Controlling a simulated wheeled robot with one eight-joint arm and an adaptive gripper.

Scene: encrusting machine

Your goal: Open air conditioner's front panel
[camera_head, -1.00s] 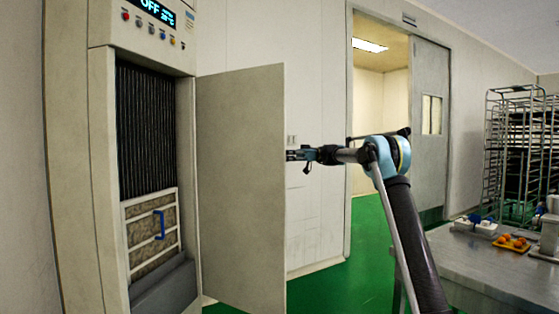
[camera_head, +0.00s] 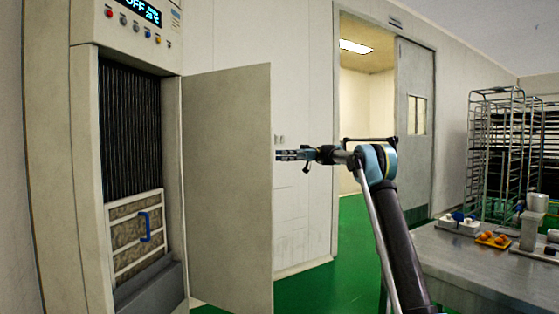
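The air conditioner (camera_head: 84,140) stands at the left as a tall beige cabinet. Its display at the top reads OFF, with several coloured buttons below. Its front panel (camera_head: 226,185) is swung wide open to the right on its left-hand edge in the picture. The open bay shows dark vertical fins (camera_head: 130,128) and a framed filter (camera_head: 128,250) with a blue handle (camera_head: 146,226). My gripper (camera_head: 280,155) is just right of the panel's free edge, pointing left. Its fingers are small here, and I cannot tell whether they touch the panel.
A steel table (camera_head: 480,266) with small equipment and an orange-filled tray (camera_head: 494,239) is at the right. Wire racks (camera_head: 500,150) stand behind it. A doorway (camera_head: 366,120) opens at the back. Green floor (camera_head: 325,287) is clear between the panel and table.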

